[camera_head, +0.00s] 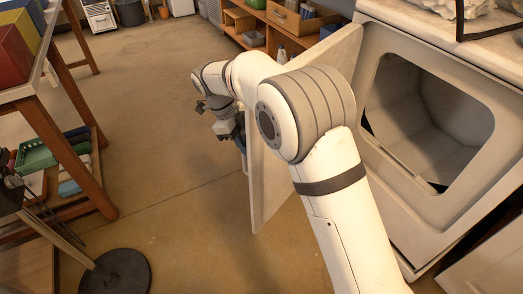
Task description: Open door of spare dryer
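The spare dryer (388,175) is the white machine at the right, and its opening shows the pale drum inside. Its door (266,185) is a light flat panel standing swung out at the dryer's left side, well away from the opening. My arm crosses in front of the door and hides its middle. My gripper (239,142) is on the left side of the door, close to its outer edge. I cannot tell whether it touches the door. Its fingers are small, dark and partly hidden, so their opening does not show.
A wooden shelf unit (262,40) stands behind the door. A table with coloured boxes (14,50) and a lower shelf with a green crate (37,157) are at the left. A round dark base (116,272) stands at the bottom left. The floor between is clear.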

